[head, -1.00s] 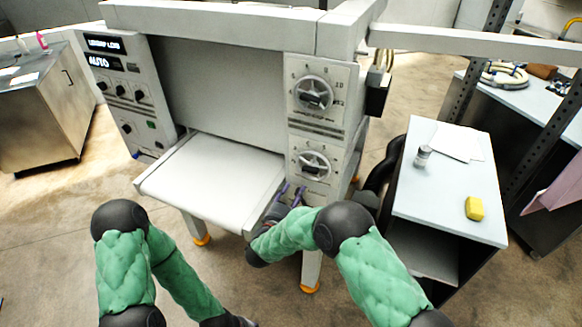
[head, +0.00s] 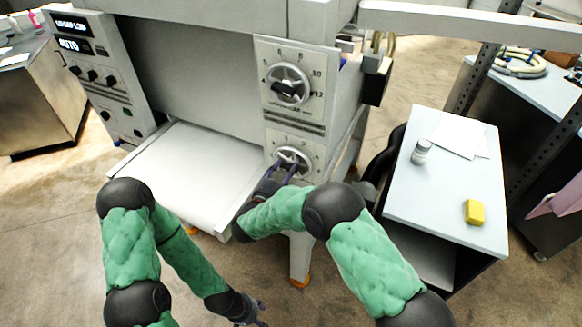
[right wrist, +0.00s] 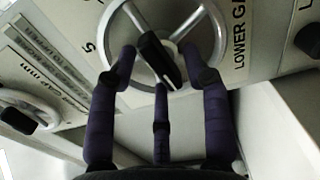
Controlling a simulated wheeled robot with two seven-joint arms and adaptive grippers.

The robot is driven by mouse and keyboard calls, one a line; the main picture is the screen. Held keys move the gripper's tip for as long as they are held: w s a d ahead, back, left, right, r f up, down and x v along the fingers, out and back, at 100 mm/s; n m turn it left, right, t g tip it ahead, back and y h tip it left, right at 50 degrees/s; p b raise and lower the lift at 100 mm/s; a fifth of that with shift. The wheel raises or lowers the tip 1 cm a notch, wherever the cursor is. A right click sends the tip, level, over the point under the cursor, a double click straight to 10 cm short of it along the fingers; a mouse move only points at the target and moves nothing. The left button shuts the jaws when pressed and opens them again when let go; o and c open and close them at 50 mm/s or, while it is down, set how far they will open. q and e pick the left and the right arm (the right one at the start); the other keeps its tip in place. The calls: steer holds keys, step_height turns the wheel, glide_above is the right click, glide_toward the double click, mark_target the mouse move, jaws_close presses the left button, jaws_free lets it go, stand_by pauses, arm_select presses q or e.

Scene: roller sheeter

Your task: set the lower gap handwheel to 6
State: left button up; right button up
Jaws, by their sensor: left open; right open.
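The lower gap handwheel (head: 293,155) is a pale spoked wheel on the lower front panel. In the right wrist view the wheel (right wrist: 112,22) shows close up with a black grip bar (right wrist: 158,58) across its hub. The label "LOWER GA" and a "5" show beside it; the pointer reading is unclear. My right gripper (head: 284,167) is at the wheel, open. Its dark fingers (right wrist: 160,75) reach up to the wheel face on either side of the bar; contact cannot be told. My left gripper (head: 258,312) is open and empty, low in front of the machine.
The upper handwheel (head: 287,86) is just above on the same panel. The flat feed table (head: 190,170) juts out to its left. At right, a side table (head: 440,195) holds a small jar (head: 421,151), paper (head: 460,136) and a yellow block (head: 474,212).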

jaws_close()
